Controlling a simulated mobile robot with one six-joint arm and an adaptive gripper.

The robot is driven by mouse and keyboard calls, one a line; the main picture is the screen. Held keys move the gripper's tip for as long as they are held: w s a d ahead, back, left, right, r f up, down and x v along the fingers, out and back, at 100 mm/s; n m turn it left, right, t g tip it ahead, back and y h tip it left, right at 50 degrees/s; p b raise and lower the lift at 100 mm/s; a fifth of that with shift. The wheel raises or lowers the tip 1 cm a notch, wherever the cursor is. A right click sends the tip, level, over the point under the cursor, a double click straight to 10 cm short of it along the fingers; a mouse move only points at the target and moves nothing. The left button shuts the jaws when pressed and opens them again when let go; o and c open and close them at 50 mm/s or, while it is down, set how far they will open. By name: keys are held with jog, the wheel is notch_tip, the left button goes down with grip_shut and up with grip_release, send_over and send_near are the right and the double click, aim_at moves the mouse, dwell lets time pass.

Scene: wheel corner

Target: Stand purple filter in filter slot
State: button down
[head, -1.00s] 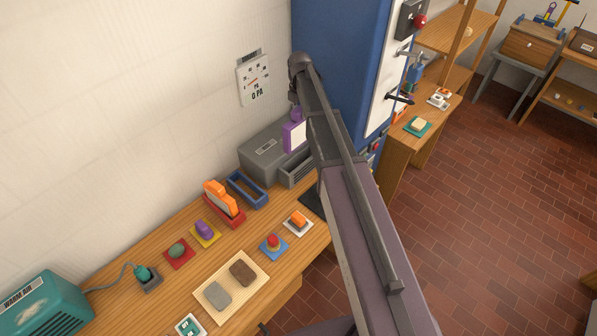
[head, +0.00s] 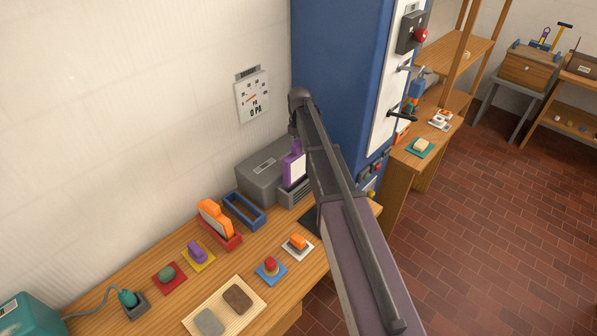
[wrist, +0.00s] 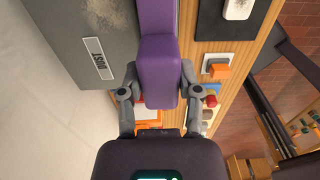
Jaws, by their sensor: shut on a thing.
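The purple filter (head: 288,168) is a purple-framed panel with a pale face. In the head view it stands roughly upright by the front of the grey box, low over the grey slotted part (head: 291,195). My arm hides its right side, and I cannot tell whether its lower edge is inside the slot. In the wrist view my gripper (wrist: 158,88) is shut on the filter's purple block (wrist: 158,60), one finger on each side. The grey box (wrist: 65,30) with a DUST label lies just left of it there. My fingers are hidden in the head view.
An empty blue tray (head: 243,212) and a red tray (head: 222,236) holding an orange piece (head: 213,216) stand left of the box. Several small coloured items sit on the bench (head: 180,288). A blue cabinet (head: 340,60) rises close behind my arm.

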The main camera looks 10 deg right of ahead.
aim_at(300, 165)
jog(key=shift+f+b, duration=2.95)
jog(key=shift+f, duration=0.35)
jog(key=shift+f+b, duration=1.95)
jog(key=shift+f, duration=0.15)
jog(key=shift+c, duration=1.5)
grip_release()
jog(key=shift+r, duration=0.2)
notch_tip(300, 165, up, 12)
jog(key=p, duration=1.2)
